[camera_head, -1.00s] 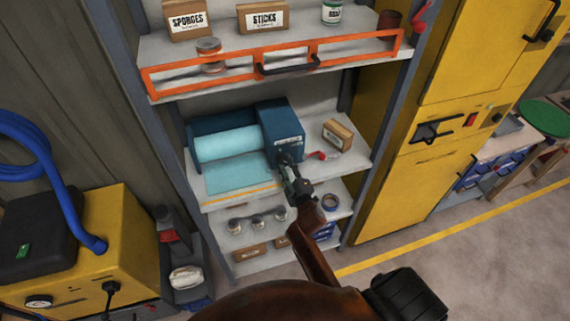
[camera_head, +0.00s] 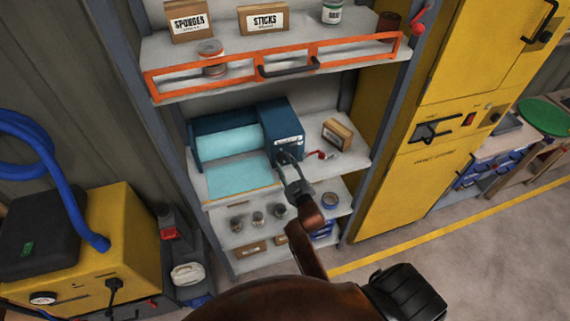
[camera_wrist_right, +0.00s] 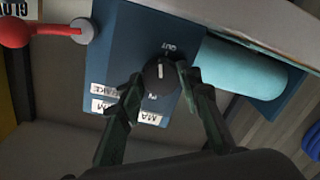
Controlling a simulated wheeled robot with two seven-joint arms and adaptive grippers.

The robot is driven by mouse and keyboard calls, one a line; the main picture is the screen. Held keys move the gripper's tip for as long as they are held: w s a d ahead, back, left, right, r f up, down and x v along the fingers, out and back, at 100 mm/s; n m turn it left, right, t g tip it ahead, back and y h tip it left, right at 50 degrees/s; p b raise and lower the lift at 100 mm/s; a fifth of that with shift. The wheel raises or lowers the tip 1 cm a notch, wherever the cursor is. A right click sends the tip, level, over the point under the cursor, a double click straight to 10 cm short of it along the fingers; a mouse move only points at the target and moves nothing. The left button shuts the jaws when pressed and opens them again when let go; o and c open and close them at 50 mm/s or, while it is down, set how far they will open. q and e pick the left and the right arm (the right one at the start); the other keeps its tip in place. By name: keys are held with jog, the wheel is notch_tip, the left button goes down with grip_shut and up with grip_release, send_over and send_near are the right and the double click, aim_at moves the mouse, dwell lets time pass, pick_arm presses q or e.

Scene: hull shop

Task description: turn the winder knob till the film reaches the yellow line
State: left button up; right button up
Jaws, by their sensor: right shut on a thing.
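The blue film winder (camera_head: 281,127) stands on the middle shelf, with a pale blue roll (camera_head: 228,141) at its left. A sheet of film (camera_head: 238,178) runs from it down to the shelf's front. The yellow line (camera_head: 228,201) shows as a thin strip along the film's front edge; I cannot tell whether they touch exactly. My right gripper (camera_head: 286,163) is shut on the dark winder knob, seen between its fingers in the right wrist view (camera_wrist_right: 160,72). The knob's light mark shows, with the word OUT beside it. My left gripper is out of view.
A red lever (camera_head: 322,155) and a small box (camera_head: 337,133) lie right of the winder. An orange rail with a black handle (camera_head: 290,66) crosses above. Small jars (camera_head: 257,219) stand on the shelf below. A yellow cabinet (camera_head: 405,170) stands at the right.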

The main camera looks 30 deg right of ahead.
dwell(0.3)
jog(key=o, duration=1.2)
jog(key=shift+c, duration=0.2)
jog(key=shift+s, duration=0.1)
jog(key=s+a, duration=0.2)
jog(key=s, duration=0.9)
jog(key=shift+s+r, duration=0.15)
jog(key=shift+s, duration=0.15)
jog(key=shift+a, duration=0.1)
